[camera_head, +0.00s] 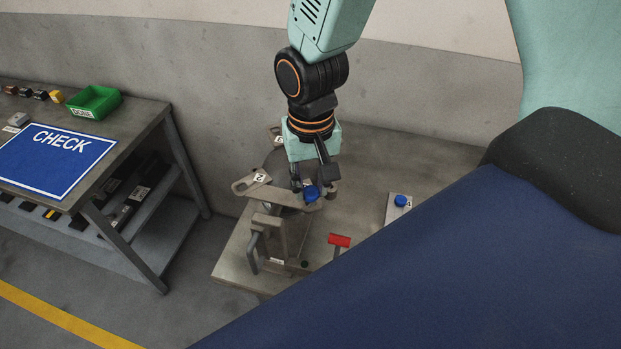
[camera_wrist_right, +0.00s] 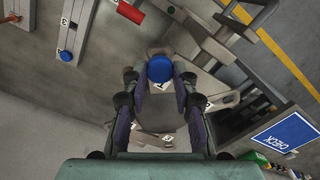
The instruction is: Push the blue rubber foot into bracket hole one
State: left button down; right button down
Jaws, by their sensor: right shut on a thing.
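My right gripper (camera_head: 311,188) points down over the machine on the pallet. It is shut on a blue rubber foot (camera_head: 311,194); in the right wrist view the foot (camera_wrist_right: 160,69) shows between its fingertips. The foot is at the end of a grey metal bracket arm (camera_head: 284,198). I cannot tell whether it touches the hole or sits in it, as foot and fingers cover that spot. Another bracket arm (camera_head: 252,182), labelled 2, has an open hole. A second blue foot (camera_head: 400,201) stands on a plate marked 4. My left gripper is not in view.
A red-handled lever (camera_head: 339,240) stands near the pallet's (camera_head: 232,262) front. At left is a bench with a blue CHECK mat (camera_head: 50,160) and a green bin (camera_head: 94,102). A grey wall rises behind the pallet. Floor shows between bench and pallet.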

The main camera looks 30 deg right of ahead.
jog(key=shift+w, duration=0.2)
jog(key=shift+s+d, duration=0.1)
jog(key=shift+s, duration=0.2)
jog(key=shift+w, duration=0.15)
dwell(0.5)
jog(key=shift+p, duration=0.4)
jog(key=shift+f, duration=0.3)
dwell(0.3)
jog(key=shift+f+b, duration=0.3)
jog(key=shift+f, duration=0.1)
jog(key=shift+f, duration=0.4)
